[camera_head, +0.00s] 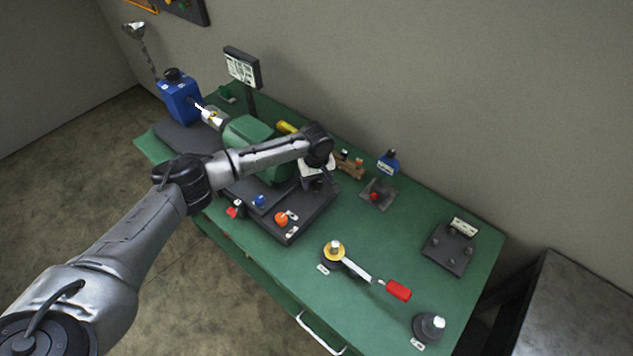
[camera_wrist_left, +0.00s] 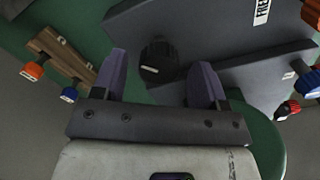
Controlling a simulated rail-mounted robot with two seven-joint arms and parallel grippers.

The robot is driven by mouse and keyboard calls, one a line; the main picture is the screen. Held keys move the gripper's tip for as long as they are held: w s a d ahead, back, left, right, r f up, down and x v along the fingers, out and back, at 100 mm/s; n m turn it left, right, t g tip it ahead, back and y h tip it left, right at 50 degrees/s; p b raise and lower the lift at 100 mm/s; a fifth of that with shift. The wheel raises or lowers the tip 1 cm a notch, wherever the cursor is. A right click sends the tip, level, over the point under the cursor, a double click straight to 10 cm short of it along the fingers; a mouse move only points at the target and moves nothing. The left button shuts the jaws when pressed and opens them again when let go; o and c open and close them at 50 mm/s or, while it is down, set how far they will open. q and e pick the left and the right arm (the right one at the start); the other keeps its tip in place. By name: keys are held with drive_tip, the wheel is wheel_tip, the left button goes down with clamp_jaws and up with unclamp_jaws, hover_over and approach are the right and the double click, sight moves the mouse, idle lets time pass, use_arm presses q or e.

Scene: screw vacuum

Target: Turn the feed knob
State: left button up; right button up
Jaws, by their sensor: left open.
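In the left wrist view, a black knob (camera_wrist_left: 158,60) with a small pale mark stands against the edge of a dark machine plate (camera_wrist_left: 215,30). No readable label confirms that it is the feed knob. My left gripper (camera_wrist_left: 162,70) is open, its two fingers on either side of the knob's line with clear gaps; I cannot tell how deep between them the knob sits. In the head view, my left gripper (camera_head: 318,183) hangs over the back right of the dark machine base (camera_head: 290,222), and the arm hides the knob. My right gripper is not in view.
Orange (camera_head: 282,218), blue (camera_head: 259,201) and red (camera_head: 234,211) knobs line the base's front. A wooden block (camera_head: 349,166) with small knobs stands right of the gripper. The wall is behind.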

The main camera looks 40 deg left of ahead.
use_arm(q)
drive_tip(key=shift+f, duration=0.4)
drive_tip(key=shift+c, duration=0.5)
